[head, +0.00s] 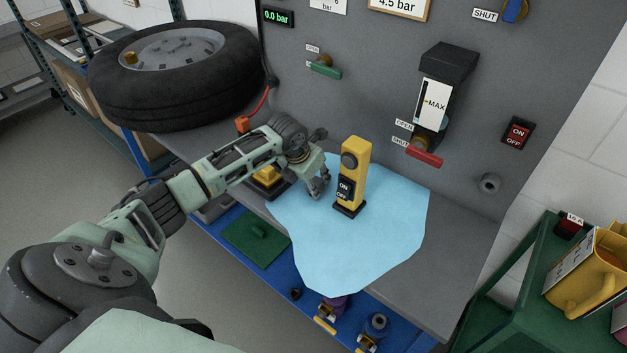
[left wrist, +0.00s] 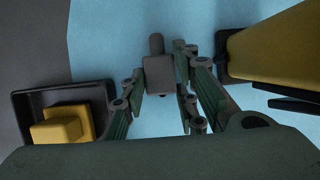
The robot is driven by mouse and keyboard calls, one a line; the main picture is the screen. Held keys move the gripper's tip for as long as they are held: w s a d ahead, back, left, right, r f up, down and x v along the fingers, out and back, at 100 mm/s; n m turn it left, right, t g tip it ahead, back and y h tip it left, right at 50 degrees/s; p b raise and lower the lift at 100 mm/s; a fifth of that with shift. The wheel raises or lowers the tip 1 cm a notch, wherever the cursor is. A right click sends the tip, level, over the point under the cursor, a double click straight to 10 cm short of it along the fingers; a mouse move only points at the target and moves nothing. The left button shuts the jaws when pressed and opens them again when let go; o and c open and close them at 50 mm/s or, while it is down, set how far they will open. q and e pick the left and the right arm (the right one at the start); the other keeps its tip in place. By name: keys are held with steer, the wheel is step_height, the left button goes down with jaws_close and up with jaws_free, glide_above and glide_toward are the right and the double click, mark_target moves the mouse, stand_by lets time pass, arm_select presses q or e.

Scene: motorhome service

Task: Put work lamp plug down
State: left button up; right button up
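The work lamp plug (left wrist: 158,75) is a small dark grey block with a rounded stub, seen between my left fingers in the left wrist view. My left gripper (left wrist: 162,92) has a finger against each side of it, above or on the light blue cloth (head: 390,230); whether the plug touches the cloth I cannot tell. In the head view my left gripper (head: 320,185) points down at the cloth, just left of the yellow work lamp (head: 356,165), and the plug is hard to make out. The lamp stands upright and also shows in the left wrist view (left wrist: 275,45). My right gripper is out of view.
A yellow block in a black tray (left wrist: 22,118) lies close left of my left gripper. A tyre (head: 180,80) lies behind my arm. The wall panel carries a red lever (head: 424,153) and a switch (head: 517,133). The cloth's front and right are clear.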

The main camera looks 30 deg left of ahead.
arm_select(q)
steer(key=o, duration=0.5)
steer(key=shift+c, duration=0.2)
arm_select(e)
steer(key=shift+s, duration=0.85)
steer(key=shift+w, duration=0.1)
arm_select(q)
steer(key=shift+r, duration=0.25)
steer(key=shift+s+r, duration=0.1)
steer(key=shift+r, duration=0.1)
steer(key=b+v, duration=0.3)
steer(key=v, duration=0.8)
steer(key=shift+r, duration=0.2)
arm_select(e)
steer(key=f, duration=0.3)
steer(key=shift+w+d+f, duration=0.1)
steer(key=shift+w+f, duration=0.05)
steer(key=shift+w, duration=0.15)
